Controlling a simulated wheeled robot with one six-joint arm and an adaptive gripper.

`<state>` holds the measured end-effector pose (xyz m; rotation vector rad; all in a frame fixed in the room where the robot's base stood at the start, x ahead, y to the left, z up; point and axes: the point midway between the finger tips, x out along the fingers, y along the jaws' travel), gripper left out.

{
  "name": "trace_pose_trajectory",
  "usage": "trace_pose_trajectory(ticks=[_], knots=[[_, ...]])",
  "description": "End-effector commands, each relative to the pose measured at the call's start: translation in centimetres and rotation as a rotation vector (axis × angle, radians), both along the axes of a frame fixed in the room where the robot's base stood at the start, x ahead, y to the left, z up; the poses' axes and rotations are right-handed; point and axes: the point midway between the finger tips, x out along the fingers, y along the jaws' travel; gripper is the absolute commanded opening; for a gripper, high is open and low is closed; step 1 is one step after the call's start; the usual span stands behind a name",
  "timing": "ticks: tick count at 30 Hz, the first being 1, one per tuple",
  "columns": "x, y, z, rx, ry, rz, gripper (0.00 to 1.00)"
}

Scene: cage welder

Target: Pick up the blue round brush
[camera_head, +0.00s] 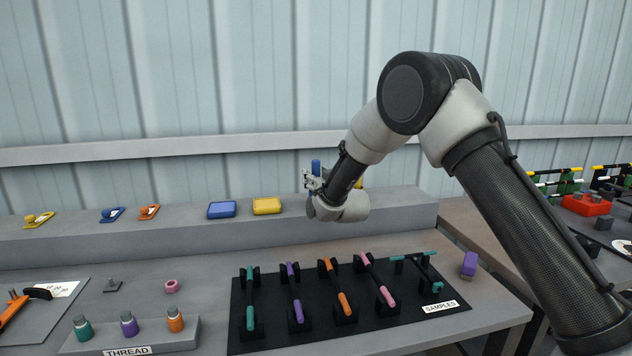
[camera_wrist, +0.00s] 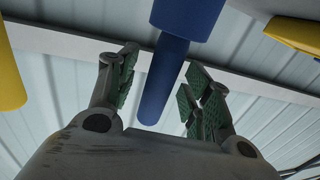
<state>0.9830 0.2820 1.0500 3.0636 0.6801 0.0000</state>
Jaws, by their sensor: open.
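The blue round brush (camera_wrist: 163,85) has a wide blue upper part and a narrower blue shaft in the wrist view. The shaft lies between the two green-padded fingers of my gripper (camera_wrist: 164,88), with gaps visible on both sides. In the head view my gripper (camera_head: 313,182) is over the grey raised ledge at the back, and a blue piece (camera_head: 316,167), which looks like the brush, stands up at its fingers. My gripper is open. My wrist hides the area behind it in the head view.
Yellow parts flank the brush in the wrist view, at left (camera_wrist: 10,72) and upper right (camera_wrist: 296,36). Blue (camera_head: 222,209) and yellow (camera_head: 267,206) blocks sit on the ledge (camera_head: 400,215). A black sample rack (camera_head: 240,325) with coloured bars stands in front.

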Motion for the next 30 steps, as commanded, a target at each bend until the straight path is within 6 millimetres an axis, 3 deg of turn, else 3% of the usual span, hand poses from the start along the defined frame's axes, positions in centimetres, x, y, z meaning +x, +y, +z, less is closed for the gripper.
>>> trace_pose_trajectory(ticks=[7, 15, 16, 25, 30], knots=[[0.3, 0.1, 0.0, 0.0, -0.001, 0.0, 0.5], [0.2, 0.1, 0.0, 0.0, 0.0, 0.0, 0.02], [0.2, 0.1, 0.0, 0.0, 0.0, 0.0, 0.0], [0.2, 0.1, 0.4, 0.001, -0.002, 0.0, 0.0], [0.2, 0.1, 3.2, 0.003, -0.005, 0.0, 0.0]])
